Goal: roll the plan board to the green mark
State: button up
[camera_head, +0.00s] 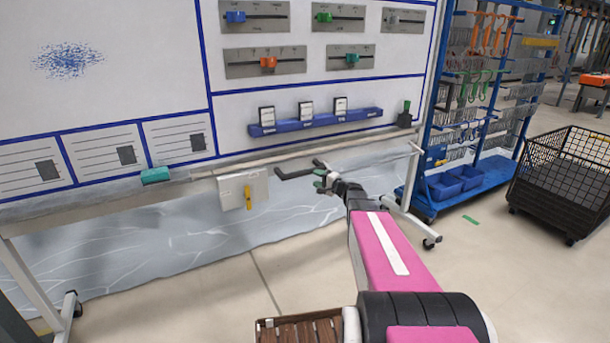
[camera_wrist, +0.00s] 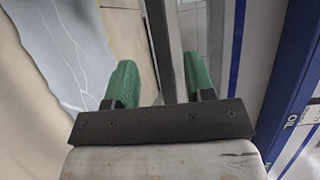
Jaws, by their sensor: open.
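The plan board (camera_head: 150,85) is a large white wheeled board with blue lines, filling the left and middle of the head view. A dark handle (camera_head: 292,173) sticks out below its lower rail. My gripper (camera_head: 321,177), with green fingers, is at the right end of this handle. In the wrist view my gripper (camera_wrist: 160,80) is open, and a dark grey bar (camera_wrist: 158,35) runs between the fingers as seen, with a gap on both sides. I cannot tell its exact depth. The green mark (camera_head: 471,220) is a small strip on the floor right of the board.
A blue rack (camera_head: 452,195) with hanging hooks and bins stands just behind the board's right end. A black wire cart (camera_head: 565,185) stands at the far right. The board's castered feet (camera_head: 430,241) rest on the floor. Floor between the board's right foot and the mark looks clear.

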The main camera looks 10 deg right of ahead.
aim_at(306, 174)
jog(key=x, duration=0.8)
jog(key=shift+a, duration=0.1)
grip_shut()
